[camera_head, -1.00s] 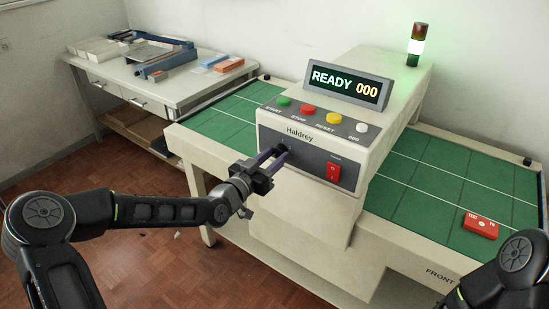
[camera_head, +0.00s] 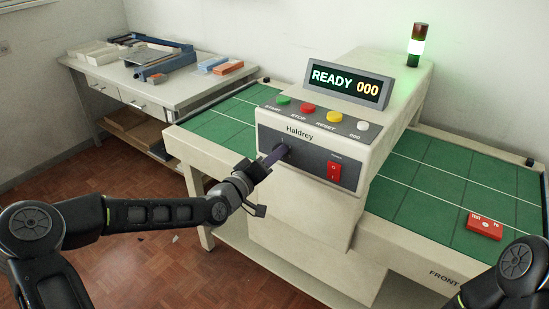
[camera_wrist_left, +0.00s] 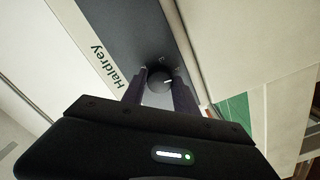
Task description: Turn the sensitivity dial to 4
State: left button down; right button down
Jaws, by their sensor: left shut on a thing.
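The sensitivity dial (camera_wrist_left: 162,78) is a dark round knob with a pale pointer mark, on the grey front panel of the Haldrey machine (camera_head: 310,205). In the head view my left gripper (camera_head: 281,151) reaches the panel from the left and largely covers the dial. In the left wrist view its two fingers (camera_wrist_left: 161,84) are on either side of the dial, shut on it. The scale numbers around the dial are too small or hidden to read. My right gripper is not in view; only part of my right arm shows at the lower right.
A red rocker switch (camera_head: 334,172) is right of the dial. Green, red, yellow and white buttons line the top edge. The display (camera_head: 347,83) reads READY 000. A red test block (camera_head: 485,224) lies on the green table top (camera_head: 420,190). A side bench (camera_head: 190,92) stands behind left.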

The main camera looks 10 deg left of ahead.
pick_arm(q)
jog(key=shift+n, duration=0.9)
jog(key=c, duration=0.9)
grip_release()
jog(key=shift+c, duration=0.2)
jog(key=v, duration=0.8)
